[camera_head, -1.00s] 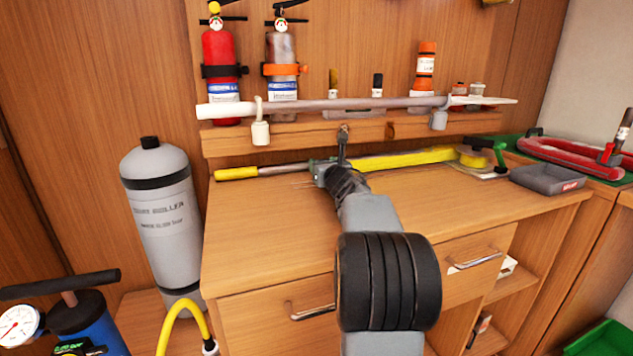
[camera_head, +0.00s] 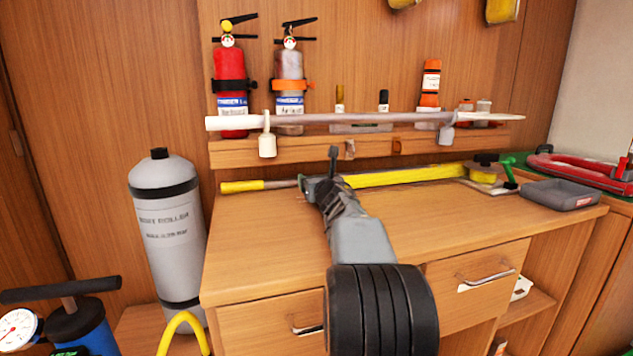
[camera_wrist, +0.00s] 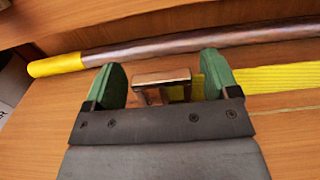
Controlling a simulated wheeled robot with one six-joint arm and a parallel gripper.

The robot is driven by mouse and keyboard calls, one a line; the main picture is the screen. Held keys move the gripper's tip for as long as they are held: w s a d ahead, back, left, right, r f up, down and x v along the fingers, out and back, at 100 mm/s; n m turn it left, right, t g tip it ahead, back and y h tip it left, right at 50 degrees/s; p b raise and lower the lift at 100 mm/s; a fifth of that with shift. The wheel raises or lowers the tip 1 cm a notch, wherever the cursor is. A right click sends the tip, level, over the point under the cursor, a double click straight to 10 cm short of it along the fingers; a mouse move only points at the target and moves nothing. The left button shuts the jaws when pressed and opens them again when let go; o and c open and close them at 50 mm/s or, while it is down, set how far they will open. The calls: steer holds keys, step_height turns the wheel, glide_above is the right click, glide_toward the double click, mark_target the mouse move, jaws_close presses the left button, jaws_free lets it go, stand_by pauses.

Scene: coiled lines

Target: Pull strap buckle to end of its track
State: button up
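The strap buckle (camera_wrist: 162,77) is a copper-brown frame in the wrist view, lying between my two green fingertips. A yellow webbing strap (camera_wrist: 270,79) runs to the right from beside it; the strap also shows on the bench in the head view (camera_head: 405,176). My gripper (camera_wrist: 160,85) is open, one finger on each side of the buckle, with a gap visible at the right finger. Whether the left finger touches it I cannot tell. In the head view my gripper (camera_head: 318,186) is low over the back of the bench and hides the buckle.
A brown rod with a yellow end (camera_wrist: 58,65) lies just behind the buckle. A pale pole (camera_head: 350,119) hangs above along the shelf, with extinguishers (camera_head: 231,88) behind. A grey tray (camera_head: 558,194) sits at right. The bench's front surface (camera_head: 255,245) is clear.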

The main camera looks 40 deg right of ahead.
steer(key=v, duration=1.2)
steer(key=shift+s+p, duration=0.2)
steer(key=shift+p, duration=0.1)
steer(key=shift+v, duration=0.75)
